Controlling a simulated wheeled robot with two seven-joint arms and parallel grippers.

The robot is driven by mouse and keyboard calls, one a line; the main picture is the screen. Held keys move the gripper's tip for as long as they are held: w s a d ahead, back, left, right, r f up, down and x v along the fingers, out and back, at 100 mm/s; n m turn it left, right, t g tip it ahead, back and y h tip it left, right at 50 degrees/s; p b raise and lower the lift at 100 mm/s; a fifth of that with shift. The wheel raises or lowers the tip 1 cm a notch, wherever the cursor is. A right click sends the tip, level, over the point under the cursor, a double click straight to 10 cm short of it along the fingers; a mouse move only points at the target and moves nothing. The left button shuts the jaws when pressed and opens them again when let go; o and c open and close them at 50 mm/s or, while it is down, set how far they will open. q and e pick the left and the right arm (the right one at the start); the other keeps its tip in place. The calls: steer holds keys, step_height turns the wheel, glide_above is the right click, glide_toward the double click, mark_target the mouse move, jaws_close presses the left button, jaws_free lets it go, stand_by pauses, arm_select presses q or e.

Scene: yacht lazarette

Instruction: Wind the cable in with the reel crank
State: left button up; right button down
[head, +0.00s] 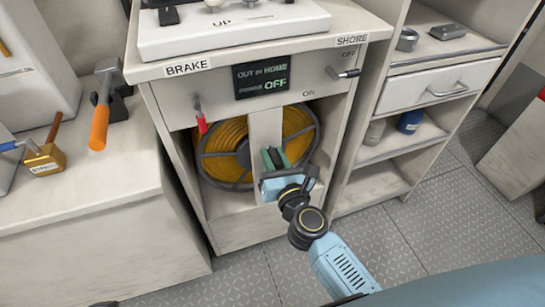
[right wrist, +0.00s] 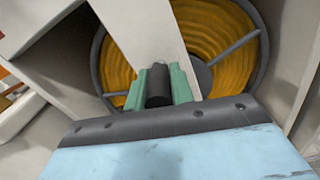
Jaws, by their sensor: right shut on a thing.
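The cable reel (head: 228,152) sits in the cabinet's open bay, wound with orange-yellow cable, behind a pale upright panel (head: 264,128). My right gripper (head: 272,158) is in front of this panel, its green fingers toward it. In the right wrist view the green fingers (right wrist: 160,86) are shut on a black cylindrical grip, the crank handle (right wrist: 158,84). The rest of the crank is hidden behind the gripper. The reel with its cable also shows in the right wrist view (right wrist: 207,32). My left gripper is not in view.
A red-tipped brake lever (head: 201,122) is at the bay's upper left. The display (head: 262,76) reads "OUT", "HOME" and "OFF". The shore switch (head: 346,73) is at right. Floor is clear at right.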

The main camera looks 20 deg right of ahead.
steer(key=shift+a+f, duration=0.1)
steer(key=c, duration=1.2)
jaws_free()
steer(key=shift+c, duration=0.2)
steer(key=shift+s, duration=0.3)
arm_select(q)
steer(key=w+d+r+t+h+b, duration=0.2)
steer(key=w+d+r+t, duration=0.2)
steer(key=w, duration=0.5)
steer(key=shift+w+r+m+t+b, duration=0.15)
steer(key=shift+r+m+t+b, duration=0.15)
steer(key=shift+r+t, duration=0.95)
arm_select(e)
steer(key=s, duration=1.3)
steer(key=shift+d, duration=0.35)
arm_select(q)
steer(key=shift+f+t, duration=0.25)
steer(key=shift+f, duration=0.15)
